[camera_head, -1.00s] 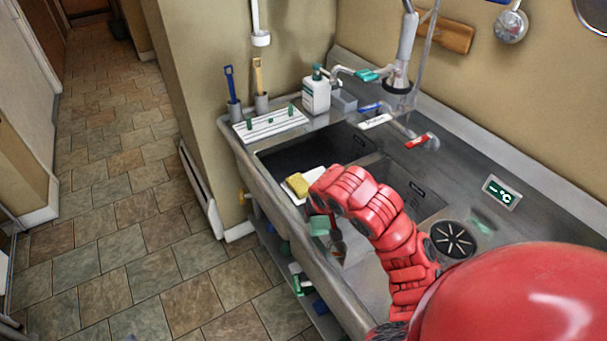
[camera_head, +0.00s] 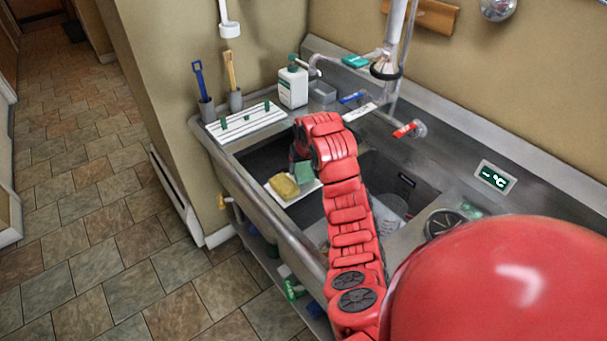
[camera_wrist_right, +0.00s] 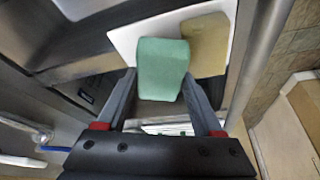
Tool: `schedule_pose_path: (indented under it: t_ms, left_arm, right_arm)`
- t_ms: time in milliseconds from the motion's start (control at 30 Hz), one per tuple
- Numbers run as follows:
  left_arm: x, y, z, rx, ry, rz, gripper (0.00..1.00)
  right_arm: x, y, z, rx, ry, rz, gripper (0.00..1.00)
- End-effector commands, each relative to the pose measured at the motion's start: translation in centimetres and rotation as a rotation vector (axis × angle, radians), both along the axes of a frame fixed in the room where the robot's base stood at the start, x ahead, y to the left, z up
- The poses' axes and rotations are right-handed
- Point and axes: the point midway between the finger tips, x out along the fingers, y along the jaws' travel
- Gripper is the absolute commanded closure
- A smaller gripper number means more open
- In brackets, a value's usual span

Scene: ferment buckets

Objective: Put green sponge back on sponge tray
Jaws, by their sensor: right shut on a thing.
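The green sponge (camera_head: 304,173) is held by my right gripper (camera_head: 298,158), which is shut on it. In the right wrist view the green sponge (camera_wrist_right: 162,68) sits between the two fingers of the gripper (camera_wrist_right: 160,88). The white sponge tray (camera_head: 309,190) is at the left basin of the sink, with a yellow sponge (camera_head: 284,187) on its left part. The green sponge is over the tray, beside the yellow sponge (camera_wrist_right: 205,45). I cannot tell whether it touches the tray. My arm hides part of the basin. My left gripper is not in view.
A white rack (camera_head: 246,124), two brush holders and a white soap bottle (camera_head: 293,87) stand on the sink's back left ledge. Taps with a red handle (camera_head: 406,129) and a blue handle are at the back. A clear container (camera_head: 391,207) sits right of my arm.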

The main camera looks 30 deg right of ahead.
Motion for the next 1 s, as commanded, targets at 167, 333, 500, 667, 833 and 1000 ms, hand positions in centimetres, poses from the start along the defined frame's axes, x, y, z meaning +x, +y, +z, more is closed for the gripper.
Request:
schedule_pose_path:
  t_ms: [167, 333, 500, 667, 833, 1000]
  left_arm:
    - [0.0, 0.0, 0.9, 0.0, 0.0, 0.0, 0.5]
    - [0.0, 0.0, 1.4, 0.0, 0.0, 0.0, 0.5]
    - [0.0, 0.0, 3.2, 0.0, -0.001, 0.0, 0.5]
    - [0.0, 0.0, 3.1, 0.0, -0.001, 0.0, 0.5]
    - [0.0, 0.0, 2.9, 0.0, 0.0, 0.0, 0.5]
    - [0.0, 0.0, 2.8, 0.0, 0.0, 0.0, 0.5]
  right_arm:
    - [1.2, -1.0, 0.1, 0.001, 0.002, 0.0, 0.92]
    - [1.4, -1.3, -0.5, 0.0, 0.005, 0.001, 0.92]
    - [1.3, -1.2, -2.5, 0.001, 0.006, 0.002, 0.92]
    - [1.4, -1.3, -3.6, -0.001, -0.001, 0.0, 0.92]
    - [1.4, -1.3, -3.8, -0.001, 0.0, 0.0, 0.92]
    - [1.4, -1.3, -4.0, -0.001, 0.0, 0.0, 0.19]
